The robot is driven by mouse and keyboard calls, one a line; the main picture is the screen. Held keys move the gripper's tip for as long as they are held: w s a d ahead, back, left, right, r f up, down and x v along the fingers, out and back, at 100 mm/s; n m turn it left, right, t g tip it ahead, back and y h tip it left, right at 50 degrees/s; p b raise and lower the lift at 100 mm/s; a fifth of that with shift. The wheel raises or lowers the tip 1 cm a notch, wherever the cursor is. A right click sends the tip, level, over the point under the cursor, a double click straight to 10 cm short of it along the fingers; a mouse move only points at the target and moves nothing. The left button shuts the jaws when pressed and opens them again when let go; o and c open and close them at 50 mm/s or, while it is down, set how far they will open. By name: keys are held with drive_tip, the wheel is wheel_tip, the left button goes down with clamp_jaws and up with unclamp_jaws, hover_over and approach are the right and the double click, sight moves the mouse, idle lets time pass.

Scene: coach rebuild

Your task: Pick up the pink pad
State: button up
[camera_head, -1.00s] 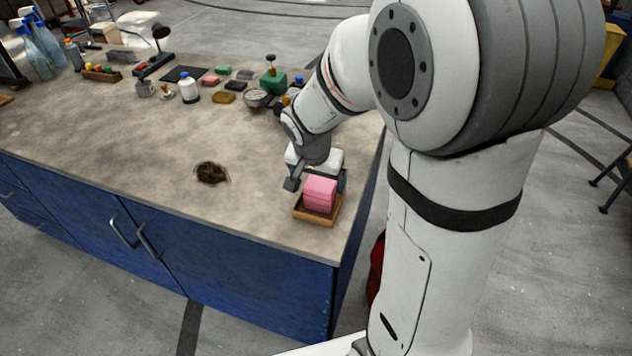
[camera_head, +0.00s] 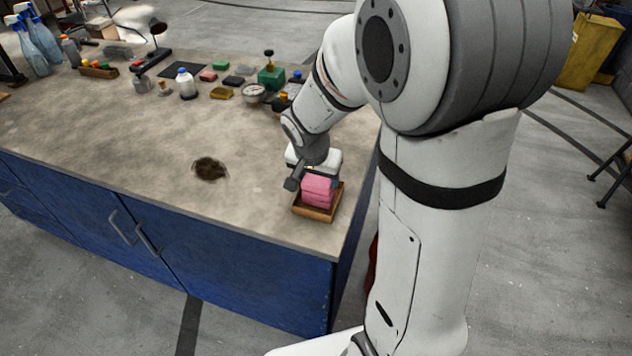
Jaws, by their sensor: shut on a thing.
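Pink pads (camera_head: 318,192) are stacked in a small wooden tray (camera_head: 318,215) near the front right corner of the workbench. My gripper (camera_head: 312,183) is over the tray, pointing down, with its fingers at the upper part of the stack. It is shut on the top pink pad. One dark finger shows at the left of the stack; the other is mostly hidden behind the pads. I cannot tell whether the held pad is clear of the ones below.
The workbench (camera_head: 110,140) has a dark stain (camera_head: 209,168) left of the tray. Bottles (camera_head: 187,84), a gauge (camera_head: 254,93), a green block (camera_head: 271,76) and small pads stand along the back. The bench's front middle is clear.

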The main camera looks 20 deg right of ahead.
sight(318, 180)
wheel_tip(318, 180, up, 10)
drive_tip(key=o, duration=0.5)
drive_tip(key=shift+c, duration=0.2)
drive_tip(key=c, duration=0.4)
